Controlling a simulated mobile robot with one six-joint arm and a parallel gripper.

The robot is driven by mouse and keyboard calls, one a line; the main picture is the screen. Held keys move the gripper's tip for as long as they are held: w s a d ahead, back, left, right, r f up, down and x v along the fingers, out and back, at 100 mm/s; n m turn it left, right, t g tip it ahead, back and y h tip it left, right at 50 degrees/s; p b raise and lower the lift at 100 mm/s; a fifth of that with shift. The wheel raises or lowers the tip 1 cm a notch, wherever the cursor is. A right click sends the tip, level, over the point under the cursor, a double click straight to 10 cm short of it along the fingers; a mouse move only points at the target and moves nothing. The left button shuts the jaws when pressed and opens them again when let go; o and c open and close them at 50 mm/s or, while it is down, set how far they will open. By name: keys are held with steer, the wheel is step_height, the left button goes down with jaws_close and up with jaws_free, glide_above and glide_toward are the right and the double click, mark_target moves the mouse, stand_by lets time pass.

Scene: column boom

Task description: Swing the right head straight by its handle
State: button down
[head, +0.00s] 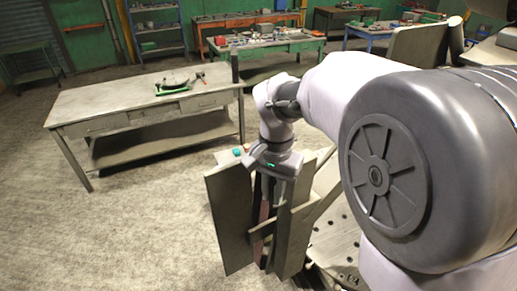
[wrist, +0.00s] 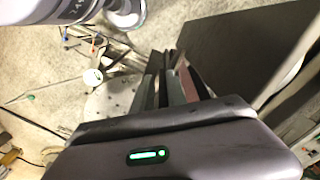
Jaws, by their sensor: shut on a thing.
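My gripper (head: 273,188) points down among upright grey-green panels in the head view. Its dark fingers (wrist: 168,82) also show in the wrist view, shut on a narrow upright piece, which I take for the handle. A reddish-brown strip (head: 264,203) stands at the fingers. The broad left panel (head: 230,220) stands beside them, turned at an angle. A narrower panel (head: 292,238) stands to their right. The wrist view shows a wide dark panel (wrist: 235,45) right of the fingers. My fingers and wrist hide most of the grip, and I cannot tell the head's exact angle.
A workbench (head: 95,105) with a green-edged item (head: 172,87) stands at the back left. More benches, including an orange one (head: 225,45), line the far wall. A perforated plate (head: 335,245) lies low to the right of the panels. The floor (head: 140,225) at left is clear.

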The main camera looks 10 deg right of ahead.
steer(key=shift+m, duration=0.6)
steer(key=w, duration=0.3)
steer(key=w+d+p, duration=0.1)
steer(key=w, duration=0.2)
steer(key=w+p, duration=0.1)
steer(key=w, duration=0.3)
steer(key=shift+d, duration=0.35)
steer(key=shift+w+f+p, duration=0.15)
steer(key=shift+w+p, duration=0.05)
steer(key=shift+p, duration=0.1)
steer(key=shift+s+a, duration=0.15)
steer(key=shift+s, duration=0.25)
steer(key=c, duration=1.5)
jaws_free()
steer(key=shift+w+d, duration=0.1)
steer(key=shift+d, duration=0.1)
steer(key=shift+a+r, duration=0.1)
steer(key=shift+r, duration=0.1)
step_height(320, 180, up, 17)
steer(key=shift+r+p, duration=0.1)
steer(key=shift+p, duration=0.85)
